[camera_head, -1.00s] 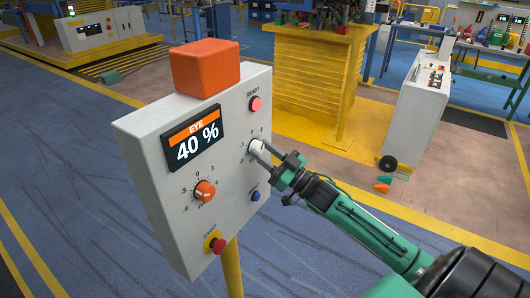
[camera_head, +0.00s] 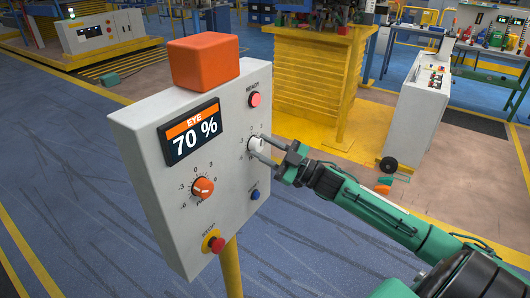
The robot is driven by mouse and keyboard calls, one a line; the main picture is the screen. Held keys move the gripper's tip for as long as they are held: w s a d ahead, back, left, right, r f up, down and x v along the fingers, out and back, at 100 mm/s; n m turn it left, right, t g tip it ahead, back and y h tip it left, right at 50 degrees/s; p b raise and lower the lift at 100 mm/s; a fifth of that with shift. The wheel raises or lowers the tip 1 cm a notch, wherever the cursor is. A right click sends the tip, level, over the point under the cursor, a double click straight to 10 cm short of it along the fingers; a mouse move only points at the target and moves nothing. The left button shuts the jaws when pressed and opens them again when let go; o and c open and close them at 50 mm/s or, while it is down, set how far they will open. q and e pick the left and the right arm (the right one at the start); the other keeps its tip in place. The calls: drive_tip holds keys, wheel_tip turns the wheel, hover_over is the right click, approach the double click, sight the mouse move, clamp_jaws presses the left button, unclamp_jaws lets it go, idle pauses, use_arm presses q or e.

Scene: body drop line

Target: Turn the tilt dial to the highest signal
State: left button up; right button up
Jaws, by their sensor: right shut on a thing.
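The control box (camera_head: 180,205) shows a display (camera_head: 192,132) reading EYE 70 %. A white dial (camera_head: 253,143) with a printed scale sits on the right of its face. My right gripper (camera_head: 263,148) has its two fingers on this dial and is shut on it, partly covering the scale and any label below. An orange dial (camera_head: 203,188) with a white pointer sits to the left and lower; its label is too small to read surely. My left gripper is not in view.
The box stands on a yellow post (camera_head: 232,268) with an orange block (camera_head: 203,62) on top. Its face also has a pink-red READY lamp (camera_head: 255,100), a blue button (camera_head: 255,195) and a red STOP button (camera_head: 217,244). A white wheeled cabinet (camera_head: 420,105) stands behind at right.

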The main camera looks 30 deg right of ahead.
drive_tip(key=n+g, duration=0.1)
drive_tip(key=n, duration=0.2)
drive_tip(key=n+g+y+b, duration=0.1)
drive_tip(key=n, duration=0.2)
drive_tip(key=shift+d, duration=0.1)
drive_tip(key=shift+r+n+g, duration=0.1)
drive_tip(key=shift+n+g, duration=1)
drive_tip(key=shift+n, duration=1.2)
drive_tip(key=o, duration=1)
